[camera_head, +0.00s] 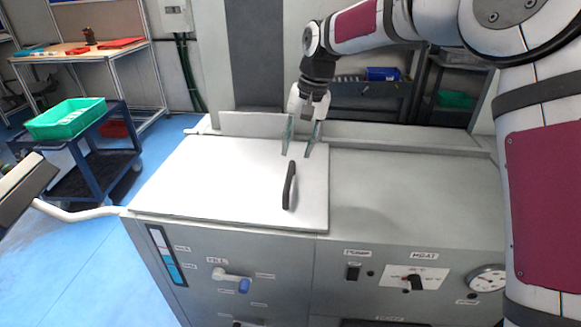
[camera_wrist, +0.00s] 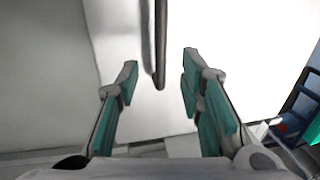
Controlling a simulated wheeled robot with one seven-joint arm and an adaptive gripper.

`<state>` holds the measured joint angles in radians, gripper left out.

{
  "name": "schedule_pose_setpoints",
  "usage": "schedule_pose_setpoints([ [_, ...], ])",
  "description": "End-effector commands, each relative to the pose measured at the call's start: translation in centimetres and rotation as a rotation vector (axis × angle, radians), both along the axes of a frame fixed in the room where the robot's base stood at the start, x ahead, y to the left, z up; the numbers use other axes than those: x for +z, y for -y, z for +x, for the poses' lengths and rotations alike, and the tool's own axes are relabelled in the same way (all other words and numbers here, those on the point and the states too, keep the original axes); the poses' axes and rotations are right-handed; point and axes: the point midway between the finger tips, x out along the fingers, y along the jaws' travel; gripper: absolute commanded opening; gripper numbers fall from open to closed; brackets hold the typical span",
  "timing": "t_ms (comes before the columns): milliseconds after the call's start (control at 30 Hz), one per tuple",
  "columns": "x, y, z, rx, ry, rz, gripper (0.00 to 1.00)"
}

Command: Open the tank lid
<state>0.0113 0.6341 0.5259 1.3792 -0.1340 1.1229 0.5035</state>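The tank lid (camera_head: 232,180) is a flat light panel lying shut on the left part of the grey tank top. Its dark bar handle (camera_head: 289,186) stands near the lid's right side. In the wrist view the handle (camera_wrist: 160,45) runs down from the top edge and ends between and beyond the fingertips. My gripper (camera_head: 300,150) is over the back right part of the lid, behind the handle and apart from it. Its two green-padded fingers (camera_wrist: 160,75) are spread wide with nothing between the pads.
The tank front carries a blue-tipped valve lever (camera_head: 236,281), a heat knob (camera_head: 415,281) and a round gauge (camera_head: 487,279). A blue cart with a green bin (camera_head: 66,118) stands at the left. The grey top right of the lid (camera_head: 410,190) is clear.

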Motion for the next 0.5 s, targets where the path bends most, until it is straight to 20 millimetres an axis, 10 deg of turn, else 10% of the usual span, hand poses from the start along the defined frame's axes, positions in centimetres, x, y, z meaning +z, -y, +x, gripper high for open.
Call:
schedule_pose_setpoints([
  [500, -7.2, -1.4, 0.1, 0.0, 0.0, 0.0, 0.35],
])
